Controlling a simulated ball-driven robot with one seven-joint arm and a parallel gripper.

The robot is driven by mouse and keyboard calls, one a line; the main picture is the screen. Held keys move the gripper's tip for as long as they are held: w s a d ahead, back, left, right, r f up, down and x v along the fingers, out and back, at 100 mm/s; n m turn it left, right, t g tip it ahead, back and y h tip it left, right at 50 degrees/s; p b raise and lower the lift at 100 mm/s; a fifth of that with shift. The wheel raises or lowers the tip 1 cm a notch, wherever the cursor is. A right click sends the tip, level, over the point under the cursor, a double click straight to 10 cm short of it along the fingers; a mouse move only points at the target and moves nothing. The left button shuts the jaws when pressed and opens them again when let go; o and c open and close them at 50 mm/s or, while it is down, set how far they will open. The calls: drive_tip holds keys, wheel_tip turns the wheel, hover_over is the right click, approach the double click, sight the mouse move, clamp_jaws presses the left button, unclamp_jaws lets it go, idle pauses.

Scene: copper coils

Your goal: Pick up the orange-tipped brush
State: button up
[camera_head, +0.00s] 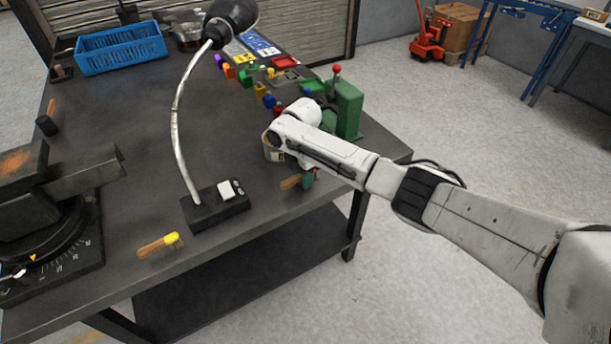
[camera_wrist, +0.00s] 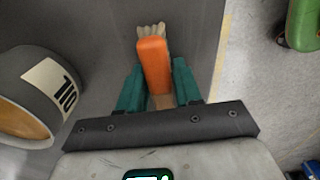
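The orange-tipped brush (camera_wrist: 154,65) lies lengthwise between the teal fingers of my gripper (camera_wrist: 158,80) in the wrist view. Its pale bristles point away from me, and part of its handle shows between the fingers. The fingers sit close against both sides of it with no clear gap, so my gripper looks shut on it. In the head view, my gripper (camera_head: 306,179) is low at the table's front right edge, and a wooden handle (camera_head: 290,183) sticks out to its left. The orange tip is hidden there. I cannot tell whether the brush touches the table.
A tape roll (camera_wrist: 45,95) stands close beside my gripper. A green press (camera_head: 348,108) is behind my arm. A lamp base (camera_head: 216,206) and a yellow-tipped brush (camera_head: 158,244) lie to the left. The table edge is close to my gripper.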

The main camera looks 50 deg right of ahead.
drive_tip(key=c, duration=0.6)
drive_tip(key=shift+o, duration=0.2)
drive_tip(key=shift+r, duration=0.15)
drive_tip(key=shift+r, duration=0.3)
wheel_tip(320, 180, up, 2)
drive_tip(key=shift+r+b, duration=0.25)
drive_tip(key=shift+b, duration=0.05)
drive_tip(key=s+a+r+p, duration=0.4)
drive_tip(key=s+a+r, duration=0.5)
drive_tip(key=s, duration=0.1)
drive_tip(key=shift+s+r, duration=0.3)
drive_tip(key=shift+s, duration=0.1)
